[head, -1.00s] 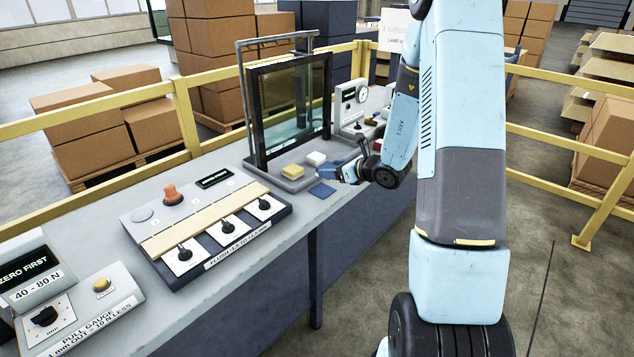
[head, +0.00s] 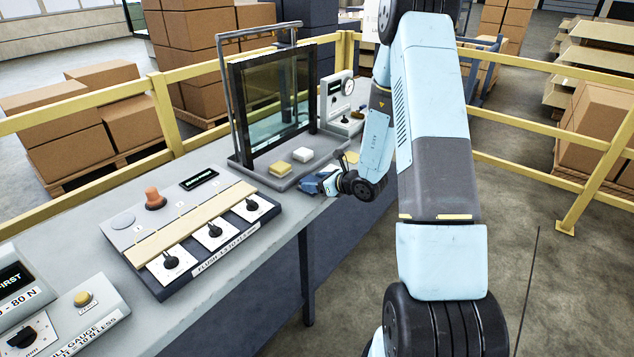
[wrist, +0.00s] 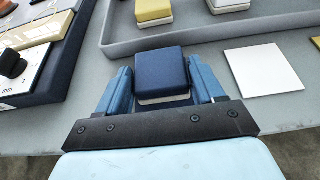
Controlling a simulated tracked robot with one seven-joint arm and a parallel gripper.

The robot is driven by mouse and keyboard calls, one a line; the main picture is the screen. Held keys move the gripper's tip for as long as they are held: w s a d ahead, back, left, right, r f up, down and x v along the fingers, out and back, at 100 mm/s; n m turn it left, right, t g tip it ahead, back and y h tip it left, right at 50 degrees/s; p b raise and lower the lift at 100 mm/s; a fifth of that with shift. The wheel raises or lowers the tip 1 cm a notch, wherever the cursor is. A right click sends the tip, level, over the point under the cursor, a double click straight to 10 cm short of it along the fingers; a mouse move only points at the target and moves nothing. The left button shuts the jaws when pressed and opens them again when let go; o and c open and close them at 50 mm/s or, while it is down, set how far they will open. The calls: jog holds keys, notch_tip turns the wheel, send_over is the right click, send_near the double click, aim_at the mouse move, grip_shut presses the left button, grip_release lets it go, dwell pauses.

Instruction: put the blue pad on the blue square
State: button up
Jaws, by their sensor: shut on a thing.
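The blue pad (wrist: 160,68), a dark blue block with a white base, sits between my gripper's two blue fingers in the wrist view. My gripper (wrist: 162,90) is shut on it. In the head view my gripper (head: 316,184) is low over the bench, by the front edge of the grey tray. I cannot tell whether the pad touches the bench.
A yellow pad (head: 279,169) and a white pad (head: 303,155) rest in the grey tray (wrist: 200,33) with the framed glass panel (head: 275,100). A white square (wrist: 265,70) lies bare right of my gripper. A switch panel (head: 200,235) stands left.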

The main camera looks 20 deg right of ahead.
jog(key=o, duration=1)
jog(key=shift+o, duration=0.2)
jog(key=shift+r, duration=0.1)
